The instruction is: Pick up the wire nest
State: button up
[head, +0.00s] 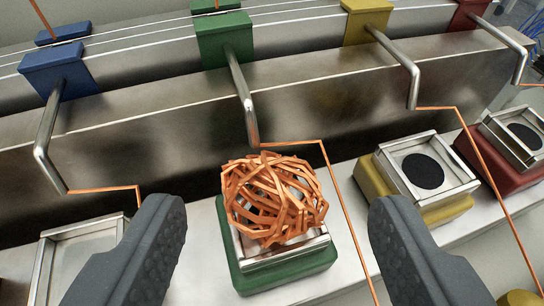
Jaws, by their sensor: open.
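The wire nest (273,200) is a tangled ball of orange-copper wire. It sits on a square metal holder with a green base (285,275), in the lower middle of the head view. My gripper (277,215) is open, with one dark textured finger to the left of the nest and one to the right. There is a gap between each finger and the nest, and neither appears to touch it. The nest hides most of the inside of the green holder.
A yellow-based holder (455,207) and a red-based holder (500,170) stand to the right. Another metal holder (55,262) is partly hidden at lower left. Bent metal rods with thin copper wires come from blue (60,72), green (225,40) and yellow (366,20) blocks behind.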

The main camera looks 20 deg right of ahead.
aim_at(273, 198)
jog(key=b+x, duration=0.1)
jog(key=x, duration=0.3)
jog(key=shift+w+f, duration=0.2)
jog(key=shift+w, duration=0.1)
jog(key=c, duration=1)
jog(key=shift+r, duration=0.1)
jog(key=shift+c, duration=0.2)
jog(key=shift+r, duration=0.1)
